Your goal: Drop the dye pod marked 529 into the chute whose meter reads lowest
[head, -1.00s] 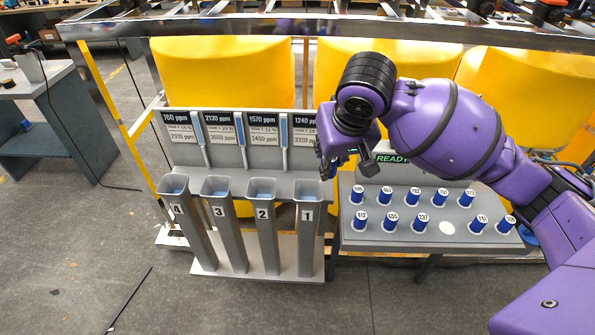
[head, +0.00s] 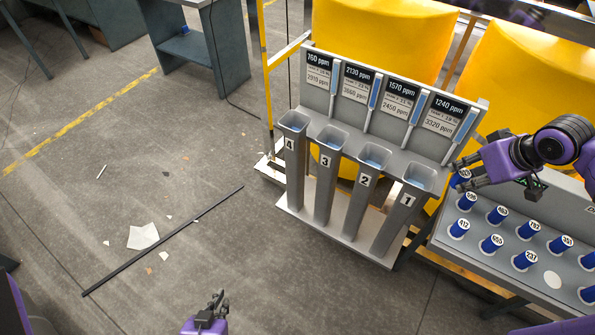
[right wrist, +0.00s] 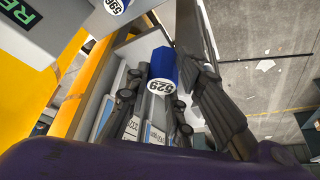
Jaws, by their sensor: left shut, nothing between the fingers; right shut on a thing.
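The dye pod marked 529 (right wrist: 163,72), blue with a white numbered end, is between the fingers of my right gripper (right wrist: 180,95). In the head view my right gripper (head: 465,174) is shut on the pod (head: 460,178), just right of chute 1 (head: 418,178) and above the rack's left end. Chute 2 (head: 374,157), chute 3 (head: 331,140) and chute 4 (head: 292,122) stand left of it. The dark upper labels appear to read 760 ppm over chute 4, 2130 over 3, 1570 over 2 and 1240 over 1. My left gripper (head: 212,312) is shut and empty, low in the head view.
A grey rack (head: 480,268) at the right holds several blue pods and shows a bare white round spot (head: 552,279). Yellow tanks (head: 380,35) stand behind the meter panel. A dark rod (head: 165,240) and scraps lie on the floor at left. Open floor lies before the chutes.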

